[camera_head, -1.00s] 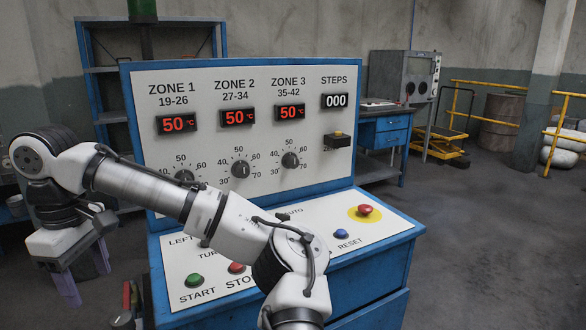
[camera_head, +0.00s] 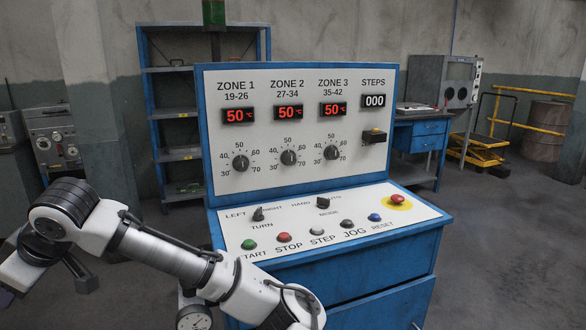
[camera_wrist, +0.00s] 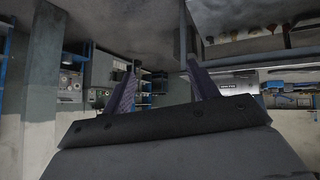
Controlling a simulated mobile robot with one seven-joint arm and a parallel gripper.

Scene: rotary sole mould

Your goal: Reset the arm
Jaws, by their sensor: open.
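My gripper (camera_wrist: 161,67) shows in the wrist view with its two purple-grey fingers spread apart and nothing between them. In the head view my arm crosses the lower left, in front of the control panel's (camera_head: 330,285) lower left corner. The gripper's end lies at or past the left edge there, so its fingers are not seen. The panel has three zone displays reading 50 °C and a steps counter (camera_head: 374,101) reading 000. The START button (camera_head: 249,244) is green and the STOP button (camera_head: 283,237) is red. My arm partly covers the START label.
A blue shelf rack (camera_head: 150,110) stands behind the panel. A grey machine with gauges (camera_head: 55,140) is at the far left. A blue workbench (camera_head: 428,135) and yellow railings (camera_head: 530,125) are behind on the right. The floor (camera_head: 515,250) to the right is clear.

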